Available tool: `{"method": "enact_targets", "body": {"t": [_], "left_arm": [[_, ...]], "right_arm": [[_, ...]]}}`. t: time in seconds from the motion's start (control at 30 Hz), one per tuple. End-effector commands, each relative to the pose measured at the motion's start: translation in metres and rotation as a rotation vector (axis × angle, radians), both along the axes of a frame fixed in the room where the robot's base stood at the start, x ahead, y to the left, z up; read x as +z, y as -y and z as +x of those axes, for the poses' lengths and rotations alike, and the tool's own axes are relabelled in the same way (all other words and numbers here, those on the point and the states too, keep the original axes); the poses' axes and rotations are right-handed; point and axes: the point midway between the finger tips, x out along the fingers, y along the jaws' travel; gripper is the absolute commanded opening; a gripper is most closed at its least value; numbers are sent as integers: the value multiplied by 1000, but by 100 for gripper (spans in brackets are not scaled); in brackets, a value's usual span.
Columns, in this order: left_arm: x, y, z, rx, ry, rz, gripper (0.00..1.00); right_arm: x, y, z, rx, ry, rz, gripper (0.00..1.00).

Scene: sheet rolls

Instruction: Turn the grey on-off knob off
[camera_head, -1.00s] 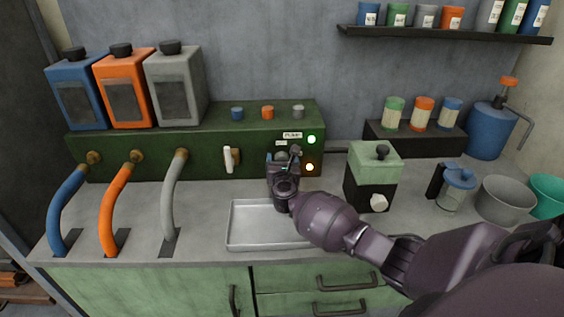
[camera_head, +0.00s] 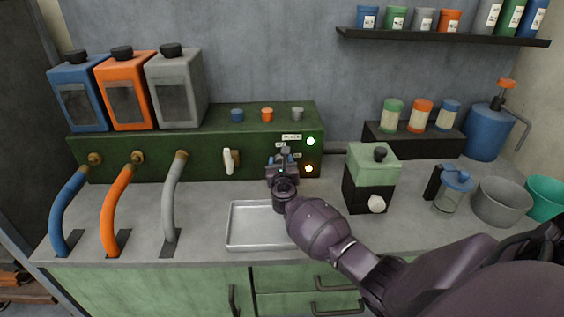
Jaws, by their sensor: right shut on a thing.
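The dark green pump unit (camera_head: 200,155) stands on the counter against the wall. My right gripper (camera_head: 283,157) is at its front face, below the white PUMP label (camera_head: 291,137). It is shut on what appears to be the grey on-off knob, which the jaws and wrist almost wholly hide. I cannot read the knob's angle. A green light (camera_head: 310,141) and an amber light (camera_head: 309,168) glow to the right of the gripper. My left gripper is not in view.
A white lever (camera_head: 231,160) is on the panel to the left. A metal tray (camera_head: 234,240) lies below my wrist. A green and black box (camera_head: 372,170) stands close on the right. Blue, orange and grey hoses (camera_head: 172,205) run down at the left.

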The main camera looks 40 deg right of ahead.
Motion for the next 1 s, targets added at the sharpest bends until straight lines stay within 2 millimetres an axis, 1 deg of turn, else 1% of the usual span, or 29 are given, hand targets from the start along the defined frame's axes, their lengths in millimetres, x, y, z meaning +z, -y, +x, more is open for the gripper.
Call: {"method": "enact_targets", "body": {"t": [0.5,1.0], "left_arm": [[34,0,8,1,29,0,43],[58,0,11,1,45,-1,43]], "right_arm": [[2,-1,0,1,-258,-417,27],[1,-1,0,2,-504,-817,27]]}}
